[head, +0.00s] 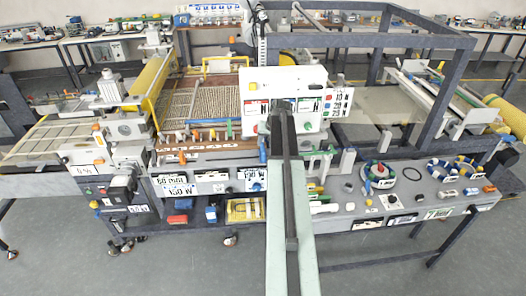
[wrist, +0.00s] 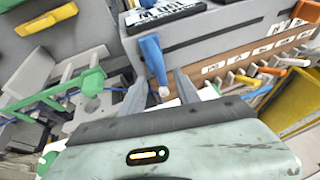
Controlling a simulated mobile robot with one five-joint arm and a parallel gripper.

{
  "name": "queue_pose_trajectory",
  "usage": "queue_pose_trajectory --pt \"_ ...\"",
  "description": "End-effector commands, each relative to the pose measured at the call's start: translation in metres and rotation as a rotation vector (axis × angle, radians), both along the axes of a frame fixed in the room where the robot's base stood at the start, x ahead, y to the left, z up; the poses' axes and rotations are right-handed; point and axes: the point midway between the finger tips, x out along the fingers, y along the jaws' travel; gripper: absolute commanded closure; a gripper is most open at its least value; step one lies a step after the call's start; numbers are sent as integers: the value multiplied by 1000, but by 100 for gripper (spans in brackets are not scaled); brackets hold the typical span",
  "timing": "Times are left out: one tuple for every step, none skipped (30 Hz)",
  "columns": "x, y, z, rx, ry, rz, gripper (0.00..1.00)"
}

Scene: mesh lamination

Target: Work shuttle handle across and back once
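In the wrist view, a blue handle (wrist: 152,55) sticks out beside a dark panel edge, with a pale tip at its near end. I take it for the shuttle handle, but no label confirms this. My gripper (wrist: 161,88) has its two grey fingers spread, one on each side of the pale tip. I cannot tell whether either finger touches it. In the head view, a small blue handle (head: 262,150) shows just left of my arm. My fingertips are hard to make out there, against the white carriage block (head: 257,88).
A green bar (wrist: 50,92) and a yellow block (wrist: 46,19) lie left in the wrist view. Several coloured levers (wrist: 262,75) stand at right. A woven mesh bed (head: 215,103) lies left of the carriage; a dark frame (head: 420,42) rises at right.

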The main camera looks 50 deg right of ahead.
Motion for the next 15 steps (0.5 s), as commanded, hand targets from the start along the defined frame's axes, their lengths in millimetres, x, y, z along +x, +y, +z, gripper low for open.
queue_pose_trajectory --pt "5 -2 -19 0 0 1 62" --pt "7 -2 -23 0 0 0 62" --pt "10 -3 -27 0 0 0 62" --pt "11 -3 -30 0 0 0 62" --pt "12 -3 -31 0 0 0 62" --pt "13 -3 -32 0 0 0 62" --pt "14 -3 -32 0 0 0 62" --pt "14 -3 -31 0 0 0 62" --pt "14 -3 -30 0 0 0 62" --pt "14 -3 -30 0 0 0 62" --pt "14 -3 -29 0 0 0 62" --pt "14 -2 -29 0 0 0 62" --pt "14 -2 -29 0 0 0 62" --pt "14 -2 -29 0 0 1 70" --pt "14 -2 -29 0 0 1 82"
